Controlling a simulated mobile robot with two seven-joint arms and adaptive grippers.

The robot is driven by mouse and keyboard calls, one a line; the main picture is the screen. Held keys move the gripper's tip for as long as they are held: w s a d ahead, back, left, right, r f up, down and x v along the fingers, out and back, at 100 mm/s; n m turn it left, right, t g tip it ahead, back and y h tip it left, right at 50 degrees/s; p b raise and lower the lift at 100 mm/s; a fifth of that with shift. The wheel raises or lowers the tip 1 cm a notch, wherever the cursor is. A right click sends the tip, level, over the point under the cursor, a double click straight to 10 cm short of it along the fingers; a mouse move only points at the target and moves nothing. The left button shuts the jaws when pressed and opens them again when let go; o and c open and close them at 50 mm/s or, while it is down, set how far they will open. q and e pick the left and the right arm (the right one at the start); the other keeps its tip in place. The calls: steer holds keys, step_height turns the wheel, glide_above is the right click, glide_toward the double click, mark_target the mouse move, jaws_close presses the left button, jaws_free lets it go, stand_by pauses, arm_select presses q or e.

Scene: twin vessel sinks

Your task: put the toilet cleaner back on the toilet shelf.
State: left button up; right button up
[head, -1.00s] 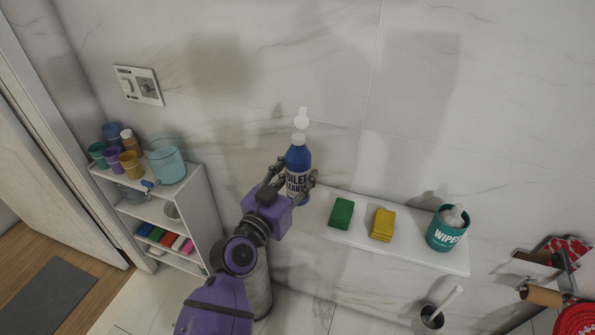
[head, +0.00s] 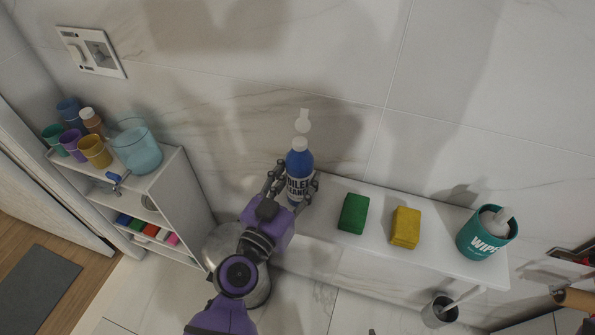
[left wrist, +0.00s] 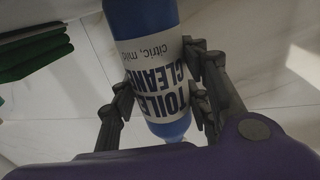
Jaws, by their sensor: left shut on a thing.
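The toilet cleaner (head: 299,170) is a blue bottle with a white cap and a white label, upright in the head view at the left end of the white wall shelf (head: 335,249). My left gripper (head: 293,187) is shut on it, with fingers on both sides of the label. In the left wrist view, the fingers (left wrist: 160,98) flank the blue bottle (left wrist: 145,20) and its label. The bottle's base is hidden behind the gripper in the head view, so I cannot tell whether it touches the shelf. My right gripper is not in view.
A green sponge (head: 353,213), a yellow sponge (head: 405,228) and a teal wipes tub (head: 486,235) stand on the shelf. A toilet brush holder (head: 439,312) is below right. A white rack (head: 186,196) with cups stands at left.

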arm_select(q)
steer(key=shift+s+d+r, duration=0.1)
steer(key=shift+s+r, duration=0.05)
steer(key=shift+r, duration=0.1)
steer(key=shift+f, duration=0.25)
steer(key=o, duration=1)
steer(key=shift+f, duration=0.1)
steer(key=o, duration=0.4)
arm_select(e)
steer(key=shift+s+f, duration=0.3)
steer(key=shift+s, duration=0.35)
arm_select(q)
steer(key=shift+r, duration=0.35)
steer(key=b+v, duration=0.3)
steer(key=v, duration=0.9)
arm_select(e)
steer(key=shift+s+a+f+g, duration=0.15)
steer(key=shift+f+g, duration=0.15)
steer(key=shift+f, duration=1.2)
arm_select(q)
steer(key=shift+f, duration=0.15)
